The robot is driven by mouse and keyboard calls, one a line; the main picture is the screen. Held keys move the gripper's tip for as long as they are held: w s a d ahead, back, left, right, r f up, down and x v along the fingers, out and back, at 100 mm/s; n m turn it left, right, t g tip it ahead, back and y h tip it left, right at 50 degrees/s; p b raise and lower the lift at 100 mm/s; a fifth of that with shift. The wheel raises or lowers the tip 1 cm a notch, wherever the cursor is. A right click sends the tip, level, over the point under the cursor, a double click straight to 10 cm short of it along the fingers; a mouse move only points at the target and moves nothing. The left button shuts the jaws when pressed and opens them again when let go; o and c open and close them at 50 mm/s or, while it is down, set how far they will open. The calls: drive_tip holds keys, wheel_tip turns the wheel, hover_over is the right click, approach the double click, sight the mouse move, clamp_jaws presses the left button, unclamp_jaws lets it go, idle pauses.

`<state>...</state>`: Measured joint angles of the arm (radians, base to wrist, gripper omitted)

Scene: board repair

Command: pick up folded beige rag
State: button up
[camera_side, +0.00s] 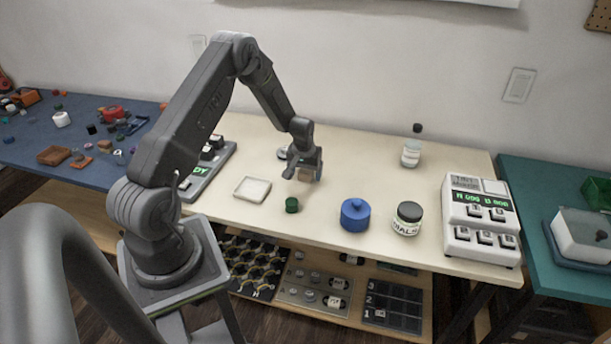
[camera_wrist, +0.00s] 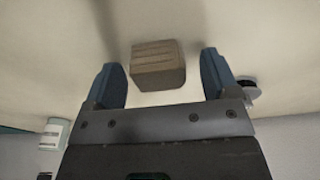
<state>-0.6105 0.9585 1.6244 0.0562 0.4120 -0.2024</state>
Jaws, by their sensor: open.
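The folded beige rag (camera_wrist: 158,65) shows in the wrist view as a small brown-beige block on the pale tabletop. It lies between my two blue fingertips in that picture, with a gap on each side. My gripper (camera_wrist: 162,80) is open and empty. In the side view my gripper (camera_side: 303,170) points down over the middle of the cream table. The rag (camera_side: 304,175) shows there only in part, behind and between the fingers. I cannot tell its exact height relative to the fingertips.
A white tray (camera_side: 252,189) and a green cylinder (camera_side: 292,205) stand close by on the left and front. A blue lidded pot (camera_side: 355,215), a labelled jar (camera_side: 407,218) and a small bottle (camera_side: 411,152) stand to the right. The tabletop between them is clear.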

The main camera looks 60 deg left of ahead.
drive_tip(key=shift+f, duration=0.2)
drive_tip(key=c, duration=1)
drive_tip(key=shift+r, duration=0.1)
